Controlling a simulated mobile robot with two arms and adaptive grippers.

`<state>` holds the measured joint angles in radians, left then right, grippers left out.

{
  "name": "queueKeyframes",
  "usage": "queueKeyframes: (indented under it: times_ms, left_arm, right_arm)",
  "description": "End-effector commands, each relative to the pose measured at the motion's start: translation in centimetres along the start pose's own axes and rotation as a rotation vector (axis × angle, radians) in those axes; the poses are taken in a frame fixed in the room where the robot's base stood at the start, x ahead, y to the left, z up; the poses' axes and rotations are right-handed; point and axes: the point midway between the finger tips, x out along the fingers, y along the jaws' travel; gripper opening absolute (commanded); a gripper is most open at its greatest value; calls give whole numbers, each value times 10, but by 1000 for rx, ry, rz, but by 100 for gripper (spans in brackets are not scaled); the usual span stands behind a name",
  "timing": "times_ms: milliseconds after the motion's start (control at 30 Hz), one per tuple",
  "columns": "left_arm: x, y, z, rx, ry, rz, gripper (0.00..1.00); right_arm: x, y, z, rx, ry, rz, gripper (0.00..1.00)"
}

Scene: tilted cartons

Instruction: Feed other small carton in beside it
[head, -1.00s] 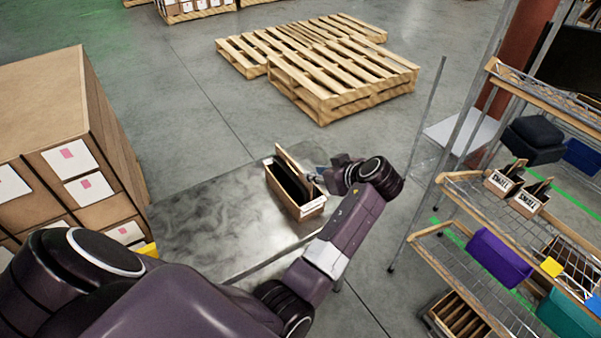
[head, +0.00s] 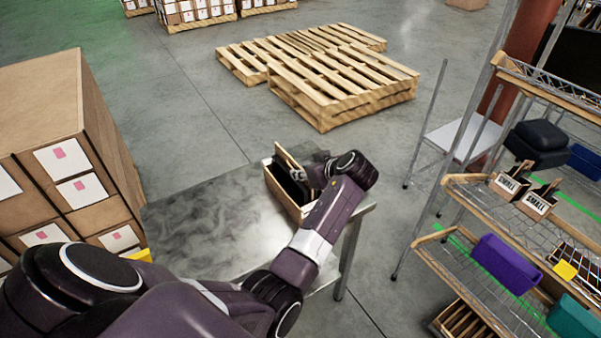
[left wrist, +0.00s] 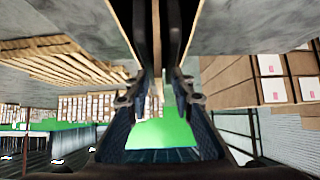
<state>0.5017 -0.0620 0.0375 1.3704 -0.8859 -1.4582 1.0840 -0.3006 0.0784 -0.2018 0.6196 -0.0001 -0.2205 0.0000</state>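An open brown carton (head: 285,202) stands on the metal table, with a raised flap and a dark interior. A pale, label-like mark shows inside it, too small to read. My left gripper (head: 312,176) is at the carton's right side, its fingers partly hidden there. In the left wrist view, the two dark fingers (left wrist: 157,40) run close together, with a thin brown strip between them; whether they grip it I cannot tell. Two small cartons marked SMALL, the nearer (head: 537,203) and the farther (head: 508,186), stand side by side on the rack. My right gripper is not in view.
The metal table (head: 195,215) is bare left of the carton. A wire rack (head: 475,205) with a purple bin (head: 500,262) and a teal bin (head: 573,318) stands at right. Stacked cartons (head: 80,190) are at left, wooden pallets (head: 340,85) behind.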

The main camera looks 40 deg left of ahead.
Motion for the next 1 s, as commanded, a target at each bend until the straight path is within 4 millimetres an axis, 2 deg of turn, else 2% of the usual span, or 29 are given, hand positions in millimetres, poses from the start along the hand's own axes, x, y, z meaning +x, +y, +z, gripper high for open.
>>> queueKeyframes:
  times_ms: [67,467,1000]
  left_arm:
    - [0,0,0,0,0,0,22]
    - [0,0,0,0,0,0,0]
    - [0,0,1,1,-1,0,0]
  right_arm:
    - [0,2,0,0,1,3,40]
    - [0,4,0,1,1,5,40]
    - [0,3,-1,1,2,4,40]
